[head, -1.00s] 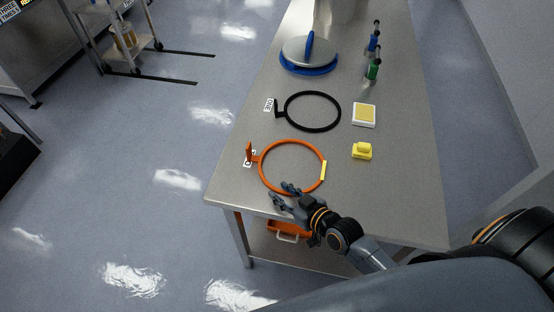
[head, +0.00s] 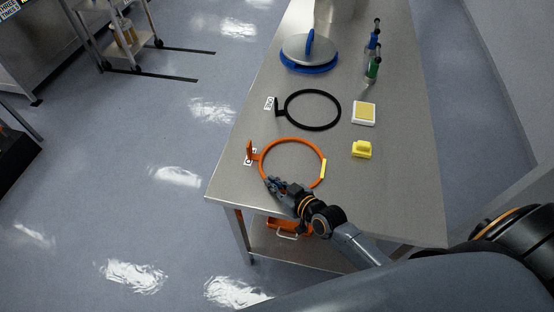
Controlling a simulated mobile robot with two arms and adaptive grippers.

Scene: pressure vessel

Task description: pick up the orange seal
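The orange seal (head: 294,141) is a thin ring lying on the steel table, with an upright orange tab at its left and a yellow strip on its right side. My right gripper (head: 272,185) is at the ring's near left edge, with its fingers over or around the rim. The fingers look close together, but they are too small and dark to tell whether they grip the rim. My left gripper is out of view.
On the steel table (head: 400,190), a black ring seal (head: 313,92) lies behind the orange one. A yellow block (head: 362,150), a white-and-yellow pad (head: 364,113), green (head: 373,69) and blue (head: 374,41) bottles and a blue-rimmed lid (head: 309,55) stand beyond. An orange bin (head: 290,226) sits below.

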